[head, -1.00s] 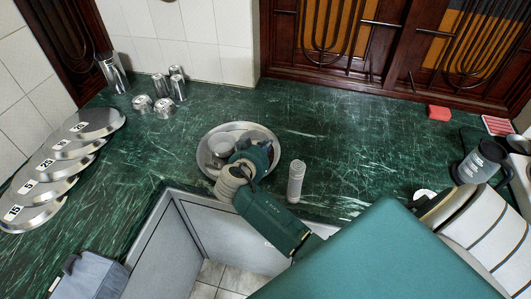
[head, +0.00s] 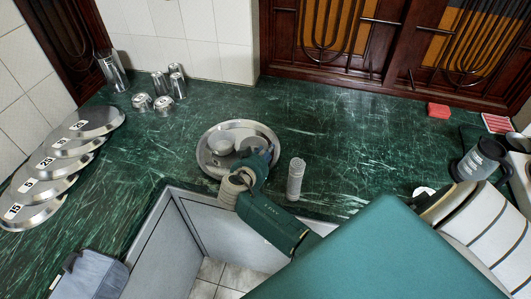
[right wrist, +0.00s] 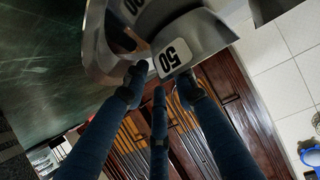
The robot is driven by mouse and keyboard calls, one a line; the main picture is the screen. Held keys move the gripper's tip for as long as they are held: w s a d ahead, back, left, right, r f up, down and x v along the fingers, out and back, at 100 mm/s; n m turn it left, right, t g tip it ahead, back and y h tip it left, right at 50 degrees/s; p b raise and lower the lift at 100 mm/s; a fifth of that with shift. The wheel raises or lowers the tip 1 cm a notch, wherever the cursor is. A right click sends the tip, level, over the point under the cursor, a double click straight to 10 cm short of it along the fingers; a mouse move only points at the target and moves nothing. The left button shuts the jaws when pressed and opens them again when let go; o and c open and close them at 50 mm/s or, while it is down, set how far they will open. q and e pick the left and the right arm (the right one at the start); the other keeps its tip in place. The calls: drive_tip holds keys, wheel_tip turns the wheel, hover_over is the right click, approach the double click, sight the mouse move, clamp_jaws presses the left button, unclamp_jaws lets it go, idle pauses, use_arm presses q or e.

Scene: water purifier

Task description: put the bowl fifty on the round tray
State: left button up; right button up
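The round tray (head: 238,126) is a shiny metal disc on the green counter. Two metal bowls are on it: one at the left (head: 221,144) and one at the right (head: 254,145), partly behind my right gripper (head: 262,160). In the right wrist view the bowl fifty (right wrist: 188,38) shows its label 50 right in front of my right gripper's fingers. The fingers are spread, with their tips close to the bowl; I cannot tell whether any still touches it. My left gripper is not in view.
Several numbered metal plates (head: 60,165) overlap at the left. Metal cups (head: 165,88) stand at the back left. A grey cylinder (head: 296,179) stands right of the tray, close to my right arm. A dark mug (head: 480,162) and red block (head: 438,111) are at the right.

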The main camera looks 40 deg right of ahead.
drive_tip(key=shift+r, duration=0.15)
drive_tip(key=shift+s+a, duration=0.15)
drive_tip(key=shift+a, duration=0.15)
drive_tip(key=b+v, duration=0.2)
drive_tip(key=v, duration=0.8)
drive_tip(key=shift+s+a+r, duration=0.15)
drive_tip(key=shift+a+r, duration=0.05)
drive_tip(key=shift+a, duration=0.05)
drive_tip(key=shift+s+a+r, duration=0.2)
drive_tip(key=shift+r, duration=0.05)
